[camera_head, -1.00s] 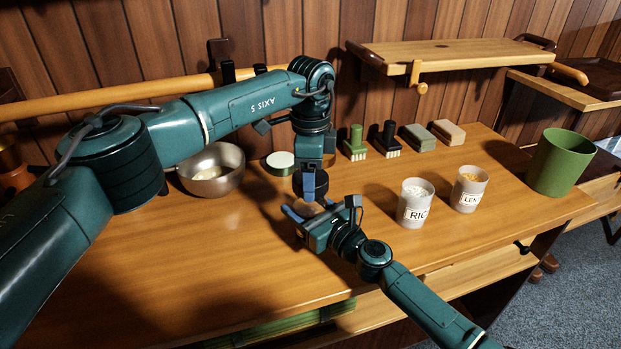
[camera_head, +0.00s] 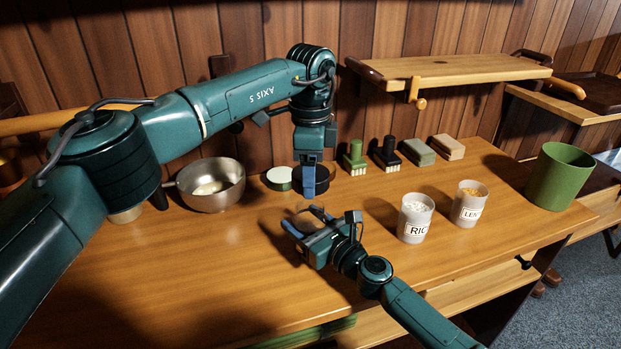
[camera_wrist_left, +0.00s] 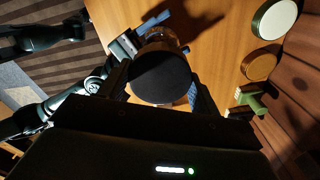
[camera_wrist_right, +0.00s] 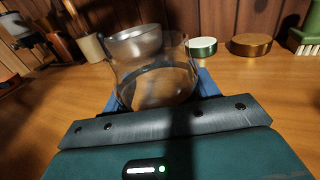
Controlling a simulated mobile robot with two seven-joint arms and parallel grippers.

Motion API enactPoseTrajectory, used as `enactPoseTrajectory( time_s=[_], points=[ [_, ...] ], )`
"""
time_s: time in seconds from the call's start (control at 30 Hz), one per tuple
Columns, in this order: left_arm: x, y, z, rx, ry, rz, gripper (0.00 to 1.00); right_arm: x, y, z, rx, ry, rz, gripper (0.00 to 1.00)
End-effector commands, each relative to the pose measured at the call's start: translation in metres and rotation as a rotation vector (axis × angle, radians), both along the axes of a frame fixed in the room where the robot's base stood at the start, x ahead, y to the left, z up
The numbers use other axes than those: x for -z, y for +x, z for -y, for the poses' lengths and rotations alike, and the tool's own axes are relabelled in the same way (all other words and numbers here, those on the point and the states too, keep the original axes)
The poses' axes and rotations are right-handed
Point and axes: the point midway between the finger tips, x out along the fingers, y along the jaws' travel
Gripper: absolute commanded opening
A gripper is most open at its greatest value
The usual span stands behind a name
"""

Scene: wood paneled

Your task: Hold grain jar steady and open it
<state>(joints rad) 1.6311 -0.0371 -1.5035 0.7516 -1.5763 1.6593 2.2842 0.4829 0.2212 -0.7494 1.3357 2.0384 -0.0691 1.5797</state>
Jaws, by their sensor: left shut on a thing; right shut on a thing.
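A clear glass jar (camera_wrist_right: 155,82) stands upright between the fingers of my right gripper (camera_head: 312,222), which is shut on it; in the head view the jar is hard to make out. Its top looks uncovered in the right wrist view, and I cannot tell what it holds. My left gripper (camera_head: 309,185), pointing down above the jar, is shut on a dark round lid (camera_wrist_left: 160,74). In the left wrist view the lid covers part of the jar below, and the gap between them is hard to judge.
A metal bowl (camera_head: 212,190) and a green-and-white lid (camera_head: 280,178) are behind. A bronze lid (camera_wrist_right: 250,45) lies beside that lid. RICE (camera_head: 415,217) and LENTIL (camera_head: 468,204) jars stand right, near a green bin (camera_head: 558,177). Brushes and blocks line the back.

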Motion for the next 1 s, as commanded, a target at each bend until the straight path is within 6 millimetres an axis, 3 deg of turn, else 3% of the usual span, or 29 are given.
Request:
enactPoseTrajectory(
  time_s=[0.07,0.1,0.4,0.73,1.0],
  points=[
    [0.000,0.000,0.000,0.000,0.000,0.000,0.36,0.001,0.000,0.000,0.000,-0.001,-0.001,0.00],
    [0.000,0.000,0.000,0.000,0.000,0.000,0.36,0.001,0.000,0.000,0.000,-0.001,-0.001,0.63],
    [0.001,0.000,0.000,0.000,0.000,0.000,0.36,0.000,0.000,0.000,0.000,-0.001,-0.001,0.86],
    [-0.002,0.000,0.000,-0.001,0.000,0.000,0.36,0.000,-0.006,0.006,0.001,-0.001,-0.002,0.86],
    [-0.009,0.000,0.000,-0.001,0.000,0.000,0.36,0.001,-0.046,0.040,0.002,-0.003,-0.002,0.86]
  ],
)
